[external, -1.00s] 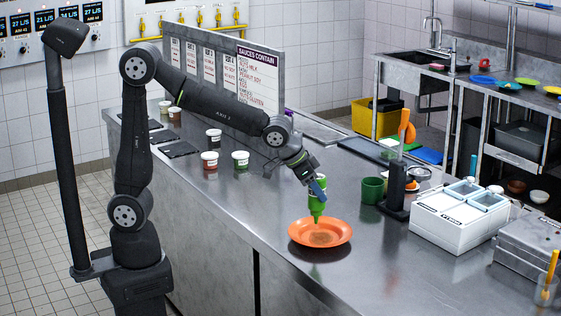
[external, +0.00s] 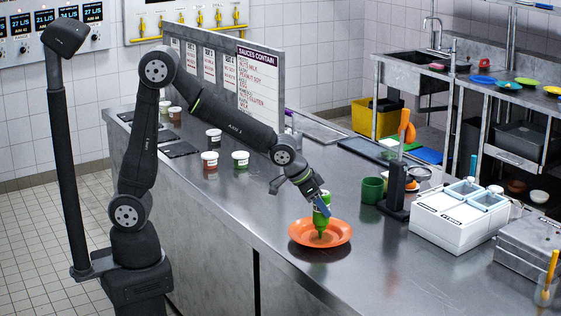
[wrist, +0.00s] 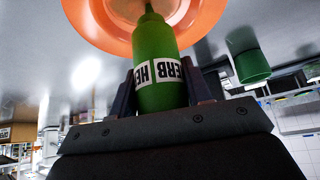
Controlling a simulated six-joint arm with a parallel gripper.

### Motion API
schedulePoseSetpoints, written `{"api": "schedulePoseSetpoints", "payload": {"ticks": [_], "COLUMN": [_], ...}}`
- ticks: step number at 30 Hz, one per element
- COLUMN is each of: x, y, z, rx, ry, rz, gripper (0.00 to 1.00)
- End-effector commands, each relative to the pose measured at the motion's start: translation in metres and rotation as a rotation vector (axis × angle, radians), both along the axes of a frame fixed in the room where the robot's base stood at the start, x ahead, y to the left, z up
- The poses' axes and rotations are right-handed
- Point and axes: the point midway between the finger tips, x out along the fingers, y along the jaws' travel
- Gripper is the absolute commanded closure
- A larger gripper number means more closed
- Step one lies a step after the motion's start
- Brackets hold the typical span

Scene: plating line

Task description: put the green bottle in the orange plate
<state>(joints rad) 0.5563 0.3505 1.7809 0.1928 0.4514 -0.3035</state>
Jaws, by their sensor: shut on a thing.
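The green bottle (external: 320,219) is upside down, nozzle pointing down, over the orange plate (external: 297,236) on the steel counter. My gripper (external: 321,203) is shut on the bottle from above. In the wrist view the bottle (wrist: 158,60), with a white label, sits between the two fingers of my gripper (wrist: 160,88), and the orange plate (wrist: 90,22) lies beyond its tip. The nozzle is at or just above the plate's middle; I cannot tell whether it touches.
A green cup (external: 372,190) stands right of the plate, also in the wrist view (wrist: 252,66). A dark upright stand (external: 396,187) and a white container box (external: 455,212) are further right. Sauce cups (external: 240,160) stand to the left. The counter in front of the plate is clear.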

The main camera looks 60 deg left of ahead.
Motion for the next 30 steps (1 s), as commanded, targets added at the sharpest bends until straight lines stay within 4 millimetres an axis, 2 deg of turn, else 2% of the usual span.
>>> {"api": "schedulePoseSetpoints", "payload": {"ticks": [1,3,4,12,16,20,30], "x": [0.000,0.000,0.000,0.000,-0.002,-0.010,-0.042], "y": [0.000,0.000,0.000,0.000,0.001,0.004,0.017], "z": [0.000,0.000,0.000,0.001,0.008,0.022,0.075], "rx": [0.000,0.000,0.000,0.000,-0.002,-0.003,-0.002], "ry": [0.000,0.000,0.000,0.000,-0.002,-0.003,-0.003], "rz": [0.000,0.000,0.000,0.000,0.000,0.000,-0.001], "gripper": [0.49,0.35,0.33,0.33,0.33,0.33,0.33]}}
